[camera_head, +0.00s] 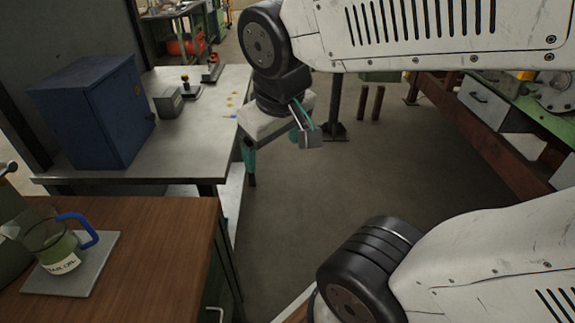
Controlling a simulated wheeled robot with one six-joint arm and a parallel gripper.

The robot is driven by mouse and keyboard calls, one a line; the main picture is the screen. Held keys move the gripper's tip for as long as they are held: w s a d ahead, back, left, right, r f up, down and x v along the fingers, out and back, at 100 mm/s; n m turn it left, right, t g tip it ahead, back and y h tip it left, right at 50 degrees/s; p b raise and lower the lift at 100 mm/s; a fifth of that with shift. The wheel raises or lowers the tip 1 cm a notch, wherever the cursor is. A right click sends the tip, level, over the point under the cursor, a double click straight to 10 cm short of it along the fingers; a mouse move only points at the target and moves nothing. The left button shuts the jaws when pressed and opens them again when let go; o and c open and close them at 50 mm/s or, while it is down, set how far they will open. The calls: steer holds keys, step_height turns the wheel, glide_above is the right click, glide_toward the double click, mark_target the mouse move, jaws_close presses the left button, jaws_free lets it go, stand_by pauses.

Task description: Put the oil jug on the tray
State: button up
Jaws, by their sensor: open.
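The oil jug (62,252) is clear with a blue handle, a white label and green contents. It stands upright on a flat grey square tray (98,270) on the brown wooden bench at the lower left. The jug's handle points to the right. My gripper (279,157) hangs below my arm near the picture's middle, with teal fingers spread apart. It is open with nothing seen between the fingers. It is well to the right of the jug and apart from it, over the floor beyond the bench.
A grey metal table (195,145) stands behind the wooden bench (165,240). It holds a blue cabinet (95,110), a small grey box (168,102) and small fixtures. A green-topped workbench (505,115) is at the right. Open floor (350,190) lies between.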

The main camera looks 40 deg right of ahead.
steer(key=s+a+g+y, duration=0.1)
steer(key=s+a+g, duration=0.1)
steer(key=s, duration=0.4)
steer(key=shift+a+y, duration=0.2)
steer(key=shift+y, duration=0.1)
stand_by(0.8)
